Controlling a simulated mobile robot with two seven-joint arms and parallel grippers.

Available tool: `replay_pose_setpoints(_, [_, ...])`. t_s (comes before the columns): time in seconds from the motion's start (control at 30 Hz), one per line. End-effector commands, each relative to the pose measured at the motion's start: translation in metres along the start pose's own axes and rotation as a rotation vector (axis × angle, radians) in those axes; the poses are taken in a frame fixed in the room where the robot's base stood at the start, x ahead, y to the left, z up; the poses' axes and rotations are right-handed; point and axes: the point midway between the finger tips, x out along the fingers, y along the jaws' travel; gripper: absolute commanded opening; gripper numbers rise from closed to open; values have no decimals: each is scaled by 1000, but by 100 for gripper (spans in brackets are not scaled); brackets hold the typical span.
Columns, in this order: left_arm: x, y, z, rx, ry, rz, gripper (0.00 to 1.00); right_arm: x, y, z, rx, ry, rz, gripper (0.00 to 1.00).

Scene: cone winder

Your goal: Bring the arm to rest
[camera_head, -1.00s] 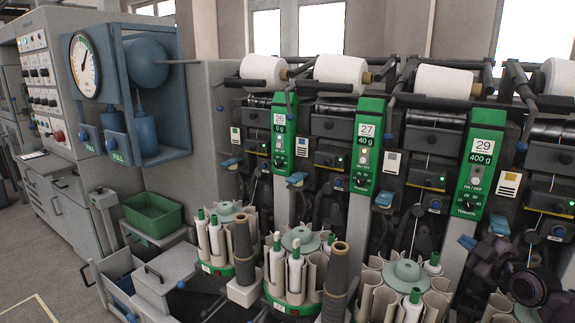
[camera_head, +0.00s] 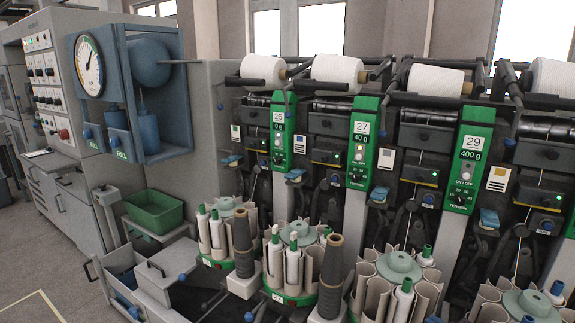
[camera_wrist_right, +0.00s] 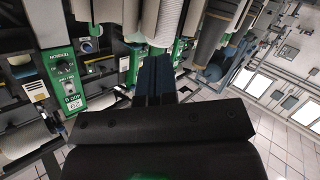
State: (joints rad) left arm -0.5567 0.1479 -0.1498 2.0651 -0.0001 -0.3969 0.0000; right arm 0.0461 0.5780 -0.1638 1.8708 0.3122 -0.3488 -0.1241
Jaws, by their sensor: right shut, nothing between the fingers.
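My right gripper (camera_wrist_right: 155,80) shows in the right wrist view, its dark fingers together and empty. Beyond it, tilted in that view, are the winder's green panel (camera_wrist_right: 65,75) and grey-brown yarn cones (camera_wrist_right: 215,30). A gap to them cannot be judged exactly, but nothing is held. Neither of my arms shows in the head view. The cone winder there has green panels numbered 26 (camera_head: 279,135), 27 (camera_head: 361,140) and 29 (camera_head: 468,160). My left gripper is in no view.
White yarn packages (camera_head: 338,72) sit along the winder's top. Bobbin magazines (camera_head: 397,270) and dark cones (camera_head: 331,275) stand low in front. A green bin (camera_head: 153,210) and a grey drawer box (camera_head: 165,280) stand at left. Floor (camera_head: 30,285) is clear at lower left.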

Motion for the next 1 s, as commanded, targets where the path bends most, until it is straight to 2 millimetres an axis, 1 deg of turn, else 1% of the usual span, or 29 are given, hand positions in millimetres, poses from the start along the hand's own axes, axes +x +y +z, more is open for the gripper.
replay_pose_setpoints(0.03, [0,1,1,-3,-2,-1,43,-15,-21,16,43,-29,6,0])
replay_pose_setpoints(0.1, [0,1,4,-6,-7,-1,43,-35,-44,34,90,-64,20,0])
replay_pose_setpoints(0.17, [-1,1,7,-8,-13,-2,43,-52,-62,48,125,-97,34,0])
replay_pose_setpoints(0.2, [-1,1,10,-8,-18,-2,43,-64,-73,56,145,-118,44,0])
replay_pose_setpoints(0.27, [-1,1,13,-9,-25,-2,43,-82,-89,69,173,-152,60,0])
replay_pose_setpoints(0.4, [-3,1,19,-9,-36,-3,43,-126,-122,96,234,-234,93,0])
replay_pose_setpoints(0.5, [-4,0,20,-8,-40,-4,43,-153,-142,115,293,-292,109,0])
replay_pose_setpoints(0.6, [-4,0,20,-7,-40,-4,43,-176,-158,132,339,-346,118,0])
replay_pose_setpoints(0.7, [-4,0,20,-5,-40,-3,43,-191,-167,143,360,-382,123,0])
replay_pose_setpoints(0.83, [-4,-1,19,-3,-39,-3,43,-199,-170,150,364,-401,123,0])
replay_pose_setpoints(1.0, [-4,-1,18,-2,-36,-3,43,-199,-170,150,363,-402,122,0])
